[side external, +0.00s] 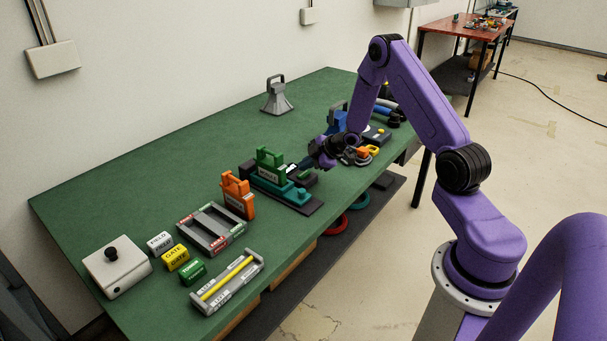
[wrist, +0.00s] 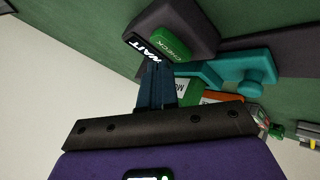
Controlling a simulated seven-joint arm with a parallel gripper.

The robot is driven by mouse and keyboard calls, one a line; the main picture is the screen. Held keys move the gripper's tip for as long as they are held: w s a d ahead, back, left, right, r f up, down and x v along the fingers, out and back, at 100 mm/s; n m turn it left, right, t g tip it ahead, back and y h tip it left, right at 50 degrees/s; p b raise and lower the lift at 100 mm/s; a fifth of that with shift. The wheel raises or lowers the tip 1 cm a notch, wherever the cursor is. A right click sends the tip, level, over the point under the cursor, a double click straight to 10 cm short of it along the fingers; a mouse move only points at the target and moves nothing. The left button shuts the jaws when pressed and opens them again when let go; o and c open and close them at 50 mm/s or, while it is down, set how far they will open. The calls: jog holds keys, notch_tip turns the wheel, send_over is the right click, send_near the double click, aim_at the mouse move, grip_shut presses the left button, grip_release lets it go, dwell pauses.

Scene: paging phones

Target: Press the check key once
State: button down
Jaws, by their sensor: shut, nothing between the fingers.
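The check key is a green key marked CHECK (wrist: 174,43) on a dark housing (wrist: 200,22) in the wrist view. A black label reading WAIT (wrist: 148,50) sits beside it. My gripper (wrist: 157,66) is shut and empty, its blue-grey fingertips at the WAIT label's edge and just short of the key in the picture; I cannot tell whether they touch the housing. The key is too small to make out clearly there.
An orange handled block (side external: 237,195), a grey tray (side external: 243,231), a rack with a yellow bar (side external: 227,282) and a white box with a black knob (side external: 117,274) stand to the left. A grey handled weight (side external: 277,97) stands behind.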

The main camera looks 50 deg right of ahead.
aim_at(306, 175)
jog(key=shift+r, duration=0.25)
jog(key=shift+r, duration=2.5)
jog(key=shift+a, duration=0.1)
jog(key=s+a+r+g, duration=0.1)
jog(key=s+a+r, duration=0.25)
jog(key=a, duration=0.35)
jog(key=s+a+r+g+h, duration=0.1)
jog(key=s+a+r, duration=0.25)
jog(key=a, duration=0.35)
jog(key=s+a+r+g, duration=0.1)
jog(key=s+a+r, duration=0.25)
jog(key=a, duration=0.45)
jog(key=s+a+r+g, duration=0.1)
jog(key=s+g, duration=0.1)
jog(key=s, duration=0.7)
jog(key=s+a+r+g, duration=0.1)
jog(key=s+g, duration=0.1)
jog(key=s, duration=0.7)
jog(key=s+a+r+n+g, duration=0.1)
jog(key=s, duration=0.9)
jog(key=shift+a+g+h, duration=0.3)
jog(key=shift+a+g, duration=0.1)
